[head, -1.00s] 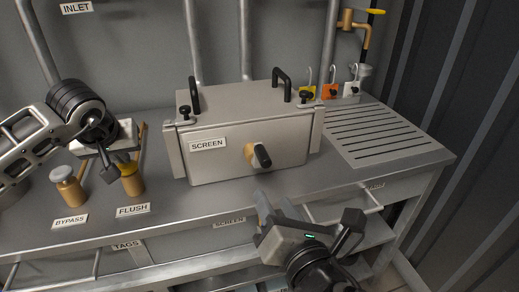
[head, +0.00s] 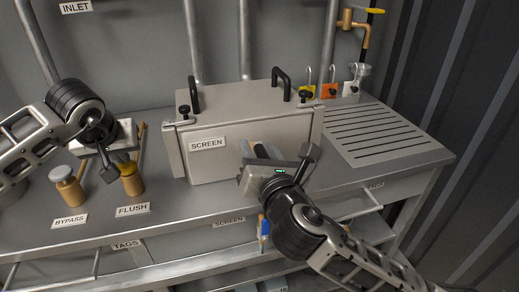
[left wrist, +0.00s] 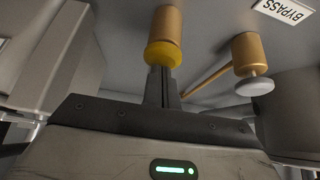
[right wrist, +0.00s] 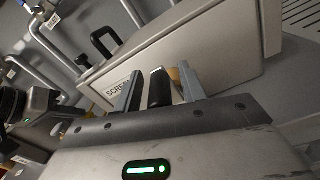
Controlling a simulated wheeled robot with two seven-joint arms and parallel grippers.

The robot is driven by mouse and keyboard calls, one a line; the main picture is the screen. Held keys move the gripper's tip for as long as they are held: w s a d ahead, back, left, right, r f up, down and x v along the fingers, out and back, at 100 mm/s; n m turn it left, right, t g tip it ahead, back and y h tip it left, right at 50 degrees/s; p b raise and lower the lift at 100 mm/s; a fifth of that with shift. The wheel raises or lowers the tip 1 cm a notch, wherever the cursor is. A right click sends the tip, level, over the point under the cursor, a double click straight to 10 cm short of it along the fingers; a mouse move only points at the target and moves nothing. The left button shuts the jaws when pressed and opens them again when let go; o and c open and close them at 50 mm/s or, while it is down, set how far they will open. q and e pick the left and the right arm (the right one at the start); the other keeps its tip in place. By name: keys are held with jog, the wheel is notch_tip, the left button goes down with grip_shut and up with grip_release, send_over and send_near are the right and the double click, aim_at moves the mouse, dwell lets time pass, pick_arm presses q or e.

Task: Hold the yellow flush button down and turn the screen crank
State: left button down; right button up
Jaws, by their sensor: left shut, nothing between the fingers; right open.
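The yellow flush button (head: 127,167) tops a brass post behind the FLUSH label; it also shows in the left wrist view (left wrist: 163,54). My left gripper (head: 121,160) is shut and empty, its fingertips at the button's cap. I cannot tell if the button is pressed. The grey screen box (head: 200,165) carries the crank on its front. My right gripper (head: 255,152) is open in front of the box and hides the crank in the head view. In the right wrist view the black crank handle (right wrist: 160,88) stands between its two spread fingers, with brass behind it.
A bypass post with a pale cap (head: 62,173) stands left of the flush button. A slotted drain panel (head: 370,135) lies right of the box. Coloured padlock tags (head: 328,91) hang at the back right. Black handles (head: 282,82) rise from the box lid.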

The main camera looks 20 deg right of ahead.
jog(key=shift+w, duration=0.2)
jog(key=shift+c, duration=0.3)
grip_shut()
